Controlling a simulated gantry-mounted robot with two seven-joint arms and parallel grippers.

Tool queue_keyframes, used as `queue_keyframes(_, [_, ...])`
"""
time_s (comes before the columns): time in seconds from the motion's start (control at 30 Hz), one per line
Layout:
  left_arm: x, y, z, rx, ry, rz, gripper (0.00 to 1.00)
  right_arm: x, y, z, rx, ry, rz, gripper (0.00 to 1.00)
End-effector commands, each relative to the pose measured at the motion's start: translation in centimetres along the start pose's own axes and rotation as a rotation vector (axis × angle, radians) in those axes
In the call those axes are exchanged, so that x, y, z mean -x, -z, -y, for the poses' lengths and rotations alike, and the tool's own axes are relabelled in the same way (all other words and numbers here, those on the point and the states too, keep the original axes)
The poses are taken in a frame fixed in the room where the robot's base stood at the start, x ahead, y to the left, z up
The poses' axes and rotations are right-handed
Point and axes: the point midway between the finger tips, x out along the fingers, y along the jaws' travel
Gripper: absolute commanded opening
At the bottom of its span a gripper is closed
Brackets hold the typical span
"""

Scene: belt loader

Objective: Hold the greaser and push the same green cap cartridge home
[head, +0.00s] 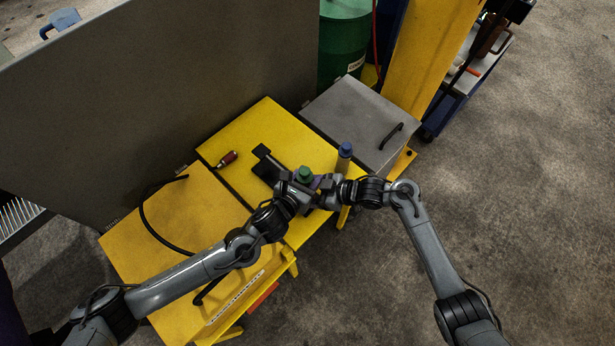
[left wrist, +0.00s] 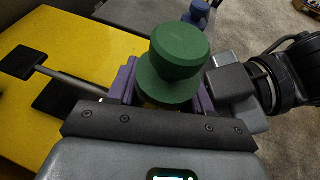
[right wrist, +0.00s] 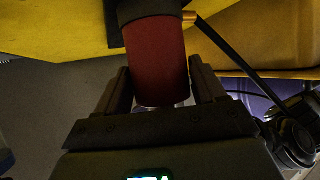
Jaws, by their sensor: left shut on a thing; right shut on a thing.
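The green cap cartridge (head: 304,173) stands upright, cap up, at my left gripper (head: 304,184). In the left wrist view its green cap (left wrist: 178,55) sits between the gripper's purple fingers; the body below is hidden. My right gripper (head: 328,188) meets the left one from the right. In the right wrist view it is shut on a dark red barrel (right wrist: 156,60) with a black collar and a brass fitting, apparently the greaser. A grey rod with a black end plate (left wrist: 65,80) extends left in the left wrist view. How deep the cartridge sits is hidden.
A blue-capped cylinder (head: 345,151) stands just right of the grippers. A small dark red piece (head: 228,158) lies on the yellow top (head: 240,135). A black hose (head: 150,222) curves over the left yellow box. A grey lidded box (head: 352,112) stands behind.

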Motion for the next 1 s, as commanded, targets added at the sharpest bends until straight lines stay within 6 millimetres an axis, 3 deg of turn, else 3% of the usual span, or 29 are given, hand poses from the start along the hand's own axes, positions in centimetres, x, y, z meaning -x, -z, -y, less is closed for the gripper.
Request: queue_keyframes(1.0, [-0.3,-0.04,0.13,0.004,0.002,0.009,0.07,-0.41,0.36,0.71,0.007,0.017,-0.008,0.5])
